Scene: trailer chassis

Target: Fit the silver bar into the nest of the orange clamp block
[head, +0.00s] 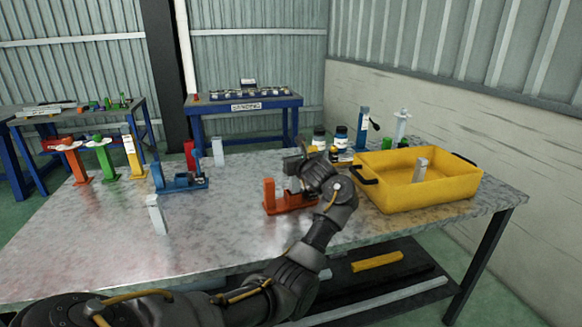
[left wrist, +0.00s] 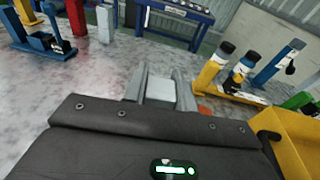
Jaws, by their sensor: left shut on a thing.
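The orange clamp block (head: 284,204) sits on the metal table near the middle, with an upright post at its left end. My left gripper (head: 296,170) is directly above it, shut on a silver bar (head: 295,184). The bar's lower end is close to the block; the arm and block hide whether it touches the nest. In the left wrist view, the bar (left wrist: 161,95) shows as a pale block between the fingers, with a little orange of the clamp block beside it. My right gripper is not in view.
A yellow bin (head: 440,193) with a silver bar standing in it is close on the right. A blue clamp block (head: 180,181) and another silver bar (head: 156,214) stand left. Bottles (head: 341,138) stand behind. The table's front left is clear.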

